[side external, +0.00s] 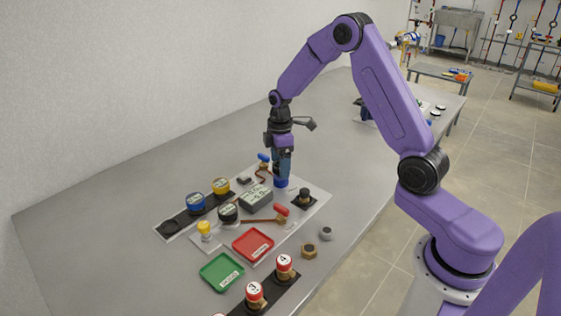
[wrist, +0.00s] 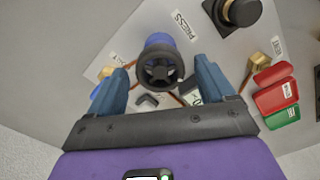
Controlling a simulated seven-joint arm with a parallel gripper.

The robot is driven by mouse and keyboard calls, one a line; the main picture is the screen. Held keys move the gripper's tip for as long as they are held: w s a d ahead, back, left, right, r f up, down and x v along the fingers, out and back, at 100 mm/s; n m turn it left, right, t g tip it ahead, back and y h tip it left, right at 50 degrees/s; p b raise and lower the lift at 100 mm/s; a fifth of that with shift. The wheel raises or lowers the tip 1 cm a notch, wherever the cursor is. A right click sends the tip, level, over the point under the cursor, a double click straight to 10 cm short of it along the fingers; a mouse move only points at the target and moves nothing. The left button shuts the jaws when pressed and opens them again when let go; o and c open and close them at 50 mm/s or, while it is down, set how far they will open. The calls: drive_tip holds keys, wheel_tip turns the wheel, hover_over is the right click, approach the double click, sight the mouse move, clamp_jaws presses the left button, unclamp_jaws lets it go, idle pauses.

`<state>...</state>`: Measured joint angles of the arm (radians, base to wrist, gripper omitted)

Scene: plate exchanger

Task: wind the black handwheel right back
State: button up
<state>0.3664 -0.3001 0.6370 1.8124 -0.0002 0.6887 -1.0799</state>
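The black spoked handwheel (wrist: 158,70) sits on a blue round body (wrist: 160,42) in the wrist view, near a label reading "PRESS". The blue body (side external: 281,183) also shows in the side view; the wheel there is hidden behind my fingers. My gripper (wrist: 161,72) is open, with one blue finger on each side of the wheel. Narrow gaps show between the fingers and the rim, so I see no contact. In the side view my gripper (side external: 283,164) points down directly over the blue body.
A black knob on a square base (side external: 305,196) stands close to the right. A grey box (side external: 255,197), red-handled valve (side external: 281,211), red tray (side external: 253,244) and green tray (side external: 221,271) lie nearer the camera. The table's far left is clear.

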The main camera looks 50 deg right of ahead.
wheel_tip(320, 180, up, 18)
drive_tip(key=shift+f, duration=0.25)
idle(0.4)
idle(0.3)
drive_tip(key=s+a+f, duration=0.1)
drive_tip(key=s+a, duration=1.2)
drive_tip(key=s, duration=0.1)
drive_tip(key=s+f, duration=0.2)
drive_tip(key=s, duration=0.8)
drive_tip(key=s+f+n, duration=0.1)
drive_tip(key=s+f, duration=0.1)
drive_tip(key=s, duration=0.8)
drive_tip(key=shift+s+d+f, duration=0.15)
drive_tip(key=shift+s+f, duration=0.05)
drive_tip(key=shift+s, duration=0.2)
